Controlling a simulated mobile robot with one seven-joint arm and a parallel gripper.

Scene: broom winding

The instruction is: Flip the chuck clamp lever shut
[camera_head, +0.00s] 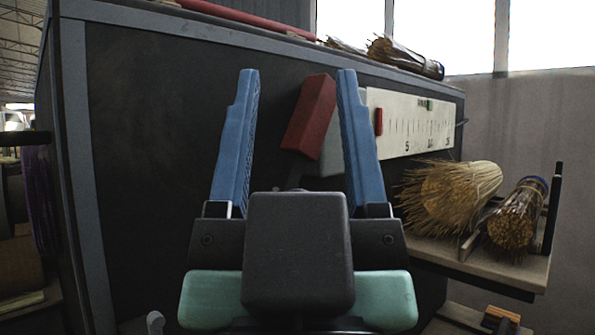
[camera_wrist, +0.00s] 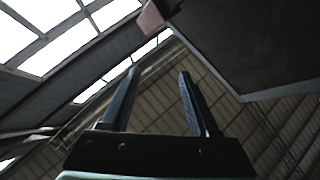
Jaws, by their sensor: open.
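A red block-shaped handle (camera_head: 310,115), which looks like the grip of the chuck clamp lever, stands tilted in front of the dark machine panel. Its lower part and the chuck are hidden behind my gripper. My gripper (camera_head: 298,72) is open, with its two blue fingers pointing up and nothing held. In the head view the red handle shows between the fingers, nearer the right one; I cannot tell the depth between them. In the wrist view a dull red piece (camera_wrist: 155,17) shows above and beyond the fingertips of my open gripper (camera_wrist: 158,72), apart from them.
A white scale plate (camera_head: 410,122) with a red pointer is right of the fingers. Bristle bundles (camera_head: 450,190) lie on a shelf (camera_head: 480,262) at the right. Another bundle (camera_head: 405,57) lies on top of the dark cabinet (camera_head: 150,140). A red bar (camera_head: 245,17) lies along the top.

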